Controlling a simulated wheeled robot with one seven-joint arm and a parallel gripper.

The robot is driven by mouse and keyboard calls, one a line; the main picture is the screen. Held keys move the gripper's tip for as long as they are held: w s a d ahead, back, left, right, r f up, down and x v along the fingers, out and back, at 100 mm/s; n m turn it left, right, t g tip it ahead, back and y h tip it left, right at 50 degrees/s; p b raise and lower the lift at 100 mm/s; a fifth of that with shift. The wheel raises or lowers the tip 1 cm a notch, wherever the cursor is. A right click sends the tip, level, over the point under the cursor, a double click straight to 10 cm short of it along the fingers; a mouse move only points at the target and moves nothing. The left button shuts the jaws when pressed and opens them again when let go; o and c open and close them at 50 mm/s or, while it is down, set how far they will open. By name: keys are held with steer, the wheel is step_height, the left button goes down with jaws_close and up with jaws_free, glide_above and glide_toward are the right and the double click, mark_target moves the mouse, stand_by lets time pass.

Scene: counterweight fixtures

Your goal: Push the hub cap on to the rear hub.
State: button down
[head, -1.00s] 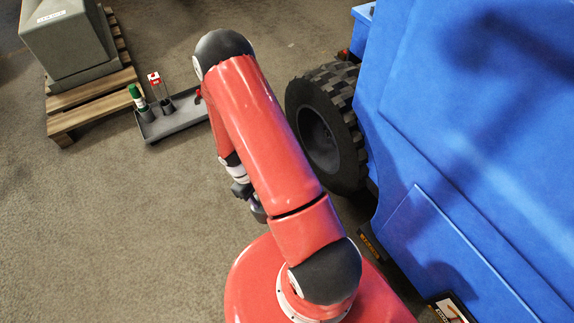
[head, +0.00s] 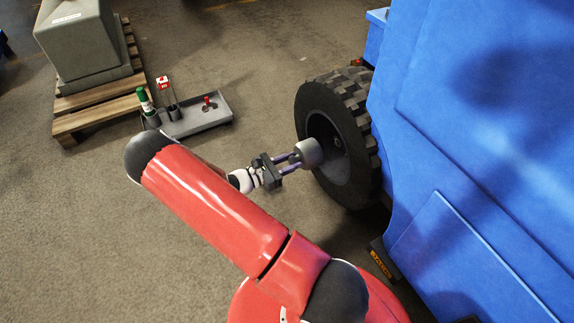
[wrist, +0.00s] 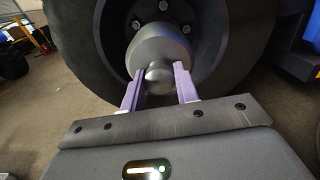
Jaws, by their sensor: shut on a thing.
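The grey hub cap (head: 309,153) is held by its knob in my gripper (head: 288,161), in front of the rear wheel (head: 345,135). In the wrist view the purple fingers of my gripper (wrist: 159,87) are shut on the knob of the hub cap (wrist: 158,50). The cap's round body faces the middle of the wheel (wrist: 250,30). The cap covers the rear hub, so I cannot tell whether the two touch. Several wheel bolts show around the cap.
The blue vehicle body (head: 480,140) rises at the right of the wheel. A grey tray (head: 205,120) with a green-capped bottle (head: 146,100) and a red-topped item (head: 163,84) lies on the floor at left. A pallet (head: 95,110) bears a grey block (head: 82,45).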

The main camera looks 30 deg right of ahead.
mark_target(303, 157)
steer(key=shift+s+d, duration=0.2)
steer(key=shift+d, duration=2.1)
steer(key=shift+a+r, duration=0.1)
steer(key=shift+s+d, duration=0.1)
steer(key=shift+d, duration=1.9)
steer(key=shift+d, duration=0.15)
steer(key=shift+s+d, duration=0.1)
steer(key=shift+d, duration=1.05)
steer(key=shift+p, duration=0.35)
steer(key=c, duration=1)
jaws_free()
steer(key=shift+o, duration=0.2)
